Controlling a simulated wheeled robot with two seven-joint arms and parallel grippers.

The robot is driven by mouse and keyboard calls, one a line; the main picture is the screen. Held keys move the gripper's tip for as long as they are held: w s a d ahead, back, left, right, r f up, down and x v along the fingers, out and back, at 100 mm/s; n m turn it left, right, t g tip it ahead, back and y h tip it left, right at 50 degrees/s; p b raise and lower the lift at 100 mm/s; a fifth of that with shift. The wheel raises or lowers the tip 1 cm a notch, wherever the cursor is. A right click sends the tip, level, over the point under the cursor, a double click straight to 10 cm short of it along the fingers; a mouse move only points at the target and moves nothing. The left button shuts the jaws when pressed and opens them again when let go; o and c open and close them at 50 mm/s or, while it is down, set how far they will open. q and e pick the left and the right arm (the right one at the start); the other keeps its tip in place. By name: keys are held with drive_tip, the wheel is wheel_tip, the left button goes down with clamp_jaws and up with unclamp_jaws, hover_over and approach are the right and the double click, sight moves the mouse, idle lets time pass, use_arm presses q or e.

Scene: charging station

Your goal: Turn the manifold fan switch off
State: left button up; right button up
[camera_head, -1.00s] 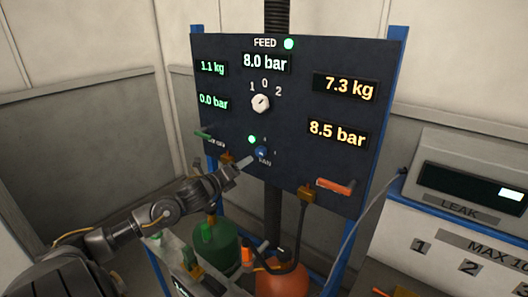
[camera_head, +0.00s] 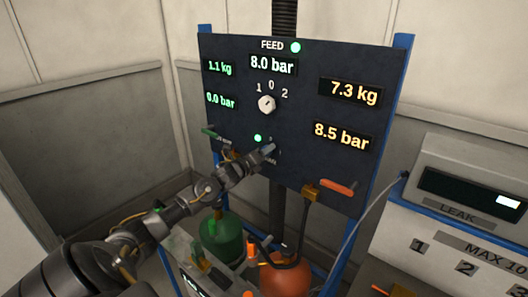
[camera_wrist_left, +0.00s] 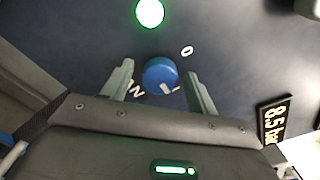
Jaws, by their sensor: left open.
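The fan switch is a round blue knob (camera_wrist_left: 161,75) with a white pointer mark, on the dark panel (camera_head: 310,125). In the left wrist view its pointer is toward the lower right, near the I mark, away from the 0. My left gripper (camera_head: 266,150) is at the panel, covering the knob in the head view. In the left wrist view the open left gripper (camera_wrist_left: 158,85) has one finger on each side of the knob, with gaps visible. A green lamp (camera_head: 257,138) is lit above the knob; it also shows in the left wrist view (camera_wrist_left: 150,12). My right gripper is not in view.
A white selector knob (camera_head: 266,104) is above on the panel. A green lever (camera_head: 209,131) is to the left and an orange lever (camera_head: 337,188) to the lower right. Green (camera_head: 222,240) and orange (camera_head: 285,275) cylinders stand below. The leak unit (camera_head: 465,195) is at right.

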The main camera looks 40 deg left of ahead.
use_arm(q)
drive_tip(key=shift+c, duration=0.3)
drive_tip(key=c, duration=0.9)
drive_tip(key=shift+c, duration=0.2)
drive_tip(key=shift+n, duration=0.3)
drive_tip(key=n+p, duration=0.2)
drive_tip(key=n, duration=1.5)
drive_tip(key=shift+f+p, duration=0.1)
drive_tip(key=shift+p, duration=0.25)
drive_tip(key=shift+n, duration=0.3)
